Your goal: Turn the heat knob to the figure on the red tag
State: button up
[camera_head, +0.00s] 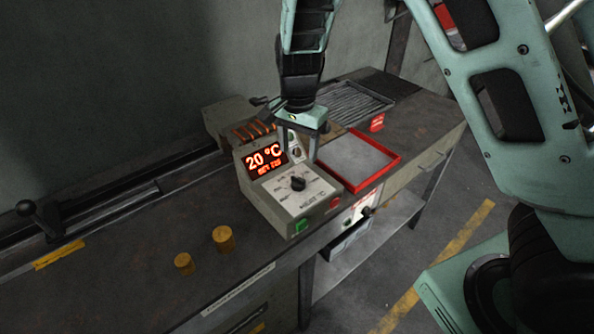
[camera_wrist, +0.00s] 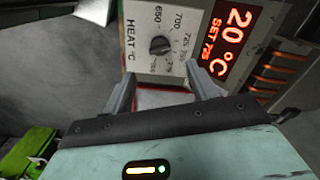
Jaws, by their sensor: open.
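The black heat knob (camera_head: 298,184) sits on the pale dial face of a heater box (camera_head: 268,200). It also shows in the wrist view (camera_wrist: 160,45), with printed figures around it, 650 and 700 among them. Where its pointer stands is too small to tell. The box's display (camera_head: 265,159) reads 20 °C, with a smaller SET line that looks like 725 in the wrist view (camera_wrist: 228,38).
A red button (camera_head: 335,202) and a green button (camera_head: 301,226) are on the box's front. A red-rimmed tray (camera_head: 384,174) stands right of the box. Two brass cylinders (camera_head: 223,239) stand at the left on the bench, where the top is otherwise mostly clear.

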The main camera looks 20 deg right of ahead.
aim_at(298, 178)
notch_tip(298, 178, down, 8)
jog(key=shift+f+p, duration=0.2)
jog(key=shift+p, duration=0.15)
jog(key=c, duration=1)
